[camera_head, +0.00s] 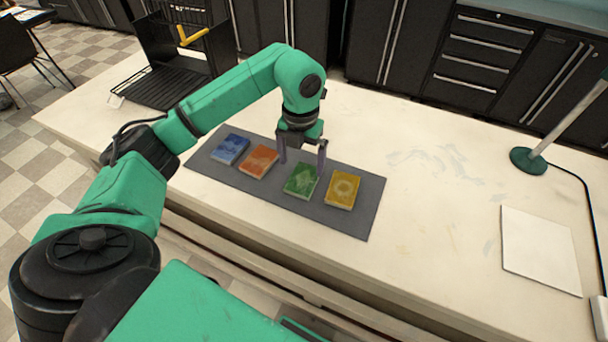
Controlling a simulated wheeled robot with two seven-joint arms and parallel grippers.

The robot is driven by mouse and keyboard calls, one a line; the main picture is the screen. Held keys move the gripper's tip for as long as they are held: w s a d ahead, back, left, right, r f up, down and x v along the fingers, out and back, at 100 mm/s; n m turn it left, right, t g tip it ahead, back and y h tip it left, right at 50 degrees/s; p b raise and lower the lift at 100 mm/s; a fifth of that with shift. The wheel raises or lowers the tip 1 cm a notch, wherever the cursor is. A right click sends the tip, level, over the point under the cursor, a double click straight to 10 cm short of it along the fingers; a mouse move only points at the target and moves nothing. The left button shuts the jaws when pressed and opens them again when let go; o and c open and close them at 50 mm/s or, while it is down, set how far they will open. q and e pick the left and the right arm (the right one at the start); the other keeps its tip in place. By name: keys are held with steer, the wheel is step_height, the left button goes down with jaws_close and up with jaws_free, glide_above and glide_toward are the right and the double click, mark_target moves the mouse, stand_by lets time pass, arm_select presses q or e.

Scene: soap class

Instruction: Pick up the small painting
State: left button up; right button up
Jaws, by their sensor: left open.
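Small painting-like blocks lie in a row on a dark grey mat (347,222): a blue one (230,149), an orange one (258,161), a green one (301,182) and a yellow one (343,188) with a ring pattern. They look alike in size; I cannot tell which one the task names. My left gripper (302,164) points down, open and empty, its fingers at the far side of the green block. One finger shows to each side; whether they touch it, I cannot tell. My right gripper is not in view.
The mat lies on a long white worktop (430,235). A black rack (180,65) with a yellow handle stands at the back left. A green lamp base (527,160) and a white panel (540,249) are on the right. The worktop between mat and panel is clear.

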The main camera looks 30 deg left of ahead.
mark_target(302, 182)
arm_select(q)
steer(key=f+p, duration=0.1)
steer(key=f, duration=0.1)
steer(key=f+p, duration=0.1)
steer(key=f, duration=0.1)
steer(key=f+p, duration=0.1)
steer(key=f, duration=0.1)
steer(key=shift+w+a+f, duration=0.15)
steer(key=shift+w+f, duration=0.25)
steer(key=shift+f, duration=0.3)
steer(key=shift+s, duration=0.1)
steer(key=shift+c, duration=0.3)
steer(key=c, duration=1)
